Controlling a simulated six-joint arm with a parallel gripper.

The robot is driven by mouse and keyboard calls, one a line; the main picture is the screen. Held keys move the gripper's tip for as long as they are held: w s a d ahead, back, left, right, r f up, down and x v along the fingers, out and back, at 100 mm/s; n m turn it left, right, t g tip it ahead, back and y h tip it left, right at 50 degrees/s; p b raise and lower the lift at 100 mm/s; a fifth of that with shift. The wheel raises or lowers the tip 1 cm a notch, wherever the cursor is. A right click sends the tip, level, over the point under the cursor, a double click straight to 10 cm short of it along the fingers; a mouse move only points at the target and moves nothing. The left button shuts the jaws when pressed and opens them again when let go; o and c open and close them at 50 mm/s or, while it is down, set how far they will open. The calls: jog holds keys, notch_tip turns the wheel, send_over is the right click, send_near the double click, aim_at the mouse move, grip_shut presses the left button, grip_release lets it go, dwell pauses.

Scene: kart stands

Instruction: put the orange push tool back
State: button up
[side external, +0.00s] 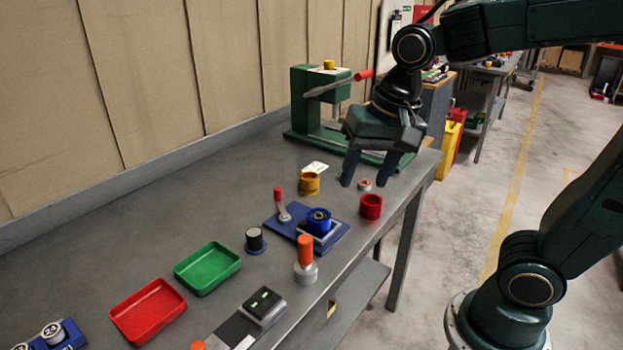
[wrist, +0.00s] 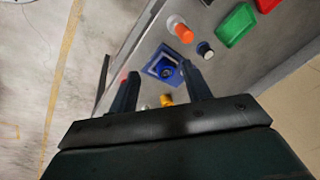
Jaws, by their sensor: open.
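The orange push tool (side external: 305,250) stands upright near the bench's front edge, with a grey cylindrical base under its orange grip. I cannot tell whether that base is part of the tool or a holder. The wrist view shows it too (wrist: 183,33), beyond my fingers. My gripper (side external: 364,180) is open and empty, pointing down above the bench's far end, behind the red cup and well away from the tool. In the wrist view, the two fingers (wrist: 158,76) are spread apart with nothing between them.
A blue fixture (side external: 283,225) with a red-knobbed lever holds a blue ring. Near it are a yellow cup (side external: 309,183), a red cup (side external: 371,206) and a black-topped piece (side external: 255,240). Green (side external: 208,268) and red (side external: 148,311) trays lie left; a green press (side external: 322,105) stands behind.

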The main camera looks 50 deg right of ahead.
jog(key=s+d+n+t, duration=0.2)
jog(key=s+n, duration=0.5)
jog(key=s, duration=0.1)
jog(key=shift+s+d+r+n+t, duration=0.15)
jog(key=shift+s+d+n+t, duration=0.15)
jog(key=shift+n, duration=0.1)
jog(key=shift+c, duration=0.2)
